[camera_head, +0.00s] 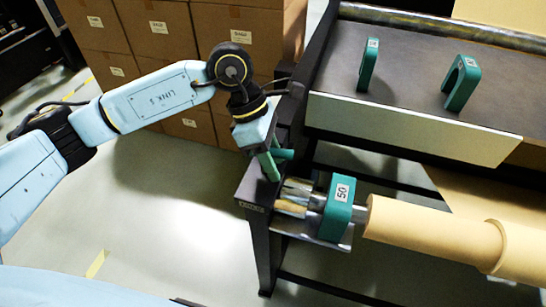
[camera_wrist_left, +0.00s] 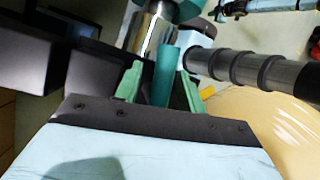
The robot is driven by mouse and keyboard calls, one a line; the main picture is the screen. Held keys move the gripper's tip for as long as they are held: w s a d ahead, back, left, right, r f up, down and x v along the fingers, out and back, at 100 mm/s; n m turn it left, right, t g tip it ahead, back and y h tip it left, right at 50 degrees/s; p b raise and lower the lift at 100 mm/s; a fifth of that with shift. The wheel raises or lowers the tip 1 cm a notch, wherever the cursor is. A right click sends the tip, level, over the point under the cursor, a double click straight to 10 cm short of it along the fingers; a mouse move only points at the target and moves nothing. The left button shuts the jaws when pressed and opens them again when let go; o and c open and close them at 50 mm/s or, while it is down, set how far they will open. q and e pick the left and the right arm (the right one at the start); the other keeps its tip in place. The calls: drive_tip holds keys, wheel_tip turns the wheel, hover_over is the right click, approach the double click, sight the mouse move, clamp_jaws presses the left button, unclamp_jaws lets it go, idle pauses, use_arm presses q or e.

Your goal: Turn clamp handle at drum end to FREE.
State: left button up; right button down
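The clamp handle shows as a teal bar (camera_head: 284,154) at the left end of the dark stand in the head view. My left gripper (camera_head: 268,166) is at it, its green fingers pointing down. In the left wrist view the teal handle (camera_wrist_left: 165,76) stands between the two fingers of my left gripper (camera_wrist_left: 160,88). A narrow dark gap shows on its left side; contact on its right side is unclear. Silver cylinders (camera_head: 294,197) lie just below. No FREE marking is readable. A pale blue arm part with a greenish end (camera_wrist_left: 232,9), perhaps my right gripper, is small at the wrist view's top right.
A green block marked 50 (camera_head: 338,205) sits between the cylinders and the kraft roll (camera_head: 430,229). Two green pieces stand on the dark table top (camera_head: 410,75), above a pale front board (camera_head: 400,127). Cardboard boxes (camera_head: 165,45) are stacked behind. Floor at the left is clear.

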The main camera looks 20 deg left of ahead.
use_arm(q)
drive_tip(key=v, duration=1.3)
drive_tip(key=shift+r+p, duration=0.15)
drive_tip(key=shift+p, duration=0.2)
use_arm(e)
drive_tip(key=shift+s+a+r, duration=0.15)
drive_tip(key=shift+a+r, duration=0.1)
drive_tip(key=shift+a, duration=0.25)
drive_tip(key=shift+s+d, duration=0.1)
drive_tip(key=shift+d, duration=0.05)
